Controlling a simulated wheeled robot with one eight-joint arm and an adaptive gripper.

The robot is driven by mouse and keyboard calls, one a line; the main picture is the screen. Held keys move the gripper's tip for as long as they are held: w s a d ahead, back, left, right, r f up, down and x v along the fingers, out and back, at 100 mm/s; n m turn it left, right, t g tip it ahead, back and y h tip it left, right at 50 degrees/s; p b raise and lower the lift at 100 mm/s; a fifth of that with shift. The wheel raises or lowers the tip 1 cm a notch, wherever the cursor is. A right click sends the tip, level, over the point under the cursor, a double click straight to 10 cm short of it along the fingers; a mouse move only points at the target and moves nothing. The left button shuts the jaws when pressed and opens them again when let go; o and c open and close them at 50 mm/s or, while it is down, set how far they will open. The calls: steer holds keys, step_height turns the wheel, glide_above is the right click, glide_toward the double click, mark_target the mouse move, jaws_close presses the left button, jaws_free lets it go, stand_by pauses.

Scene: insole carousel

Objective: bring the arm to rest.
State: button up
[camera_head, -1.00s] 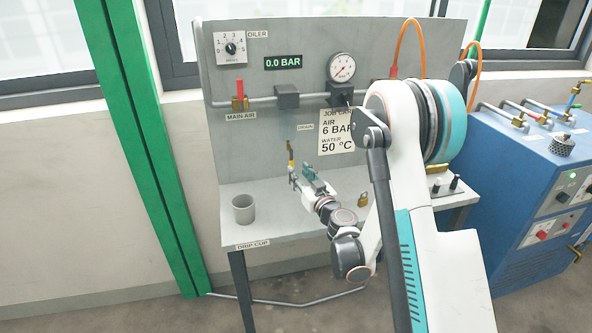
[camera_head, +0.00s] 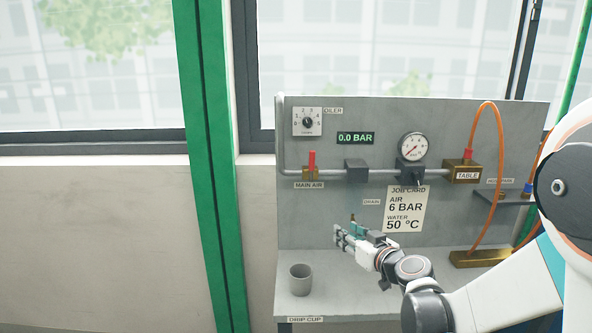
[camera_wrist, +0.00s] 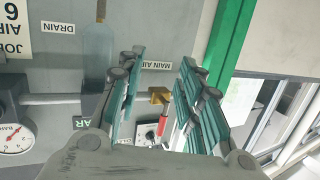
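My arm (camera_head: 500,300) reaches in from the right over the grey bench. My gripper (camera_head: 345,236) is in front of the panel, below left of the DRAIN label (camera_head: 371,202) and above the grey drip cup (camera_head: 300,279). In the wrist view my gripper (camera_wrist: 163,60) has its two teal-padded fingers well apart. Nothing is held between them. The red main air lever (camera_wrist: 162,122) shows through the gap, some way behind the fingers. A translucent bowl (camera_wrist: 97,52) hangs beside the left finger; I cannot tell whether they touch.
The pressure gauge (camera_head: 414,147) and job card (camera_head: 404,209) are on the panel. The display (camera_head: 355,138) reads 0.0 BAR. An orange hose (camera_head: 483,110) loops at right, above a brass block (camera_head: 480,257). A green post (camera_head: 211,180) stands left of the bench.

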steer(key=s+a+r+g, duration=0.2)
steer(key=s+r, duration=0.1)
steer(key=s, duration=0.5)
steer(key=s+d+f+m+g+h, duration=0.1)
steer(key=s+d+m+g+h, duration=0.1)
steer(key=s, duration=1.1)
steer(key=s+d+f+m+g+h, duration=0.1)
steer(key=s+d+f+g+h, duration=0.1)
steer(key=s, duration=1.1)
steer(key=d+g+h, duration=0.1)
steer(key=d+h, duration=0.1)
steer(key=d, duration=0.1)
steer(key=shift+d+m+g, duration=0.15)
steer(key=shift+m+g, duration=0.15)
steer(key=shift+m, duration=0.1)
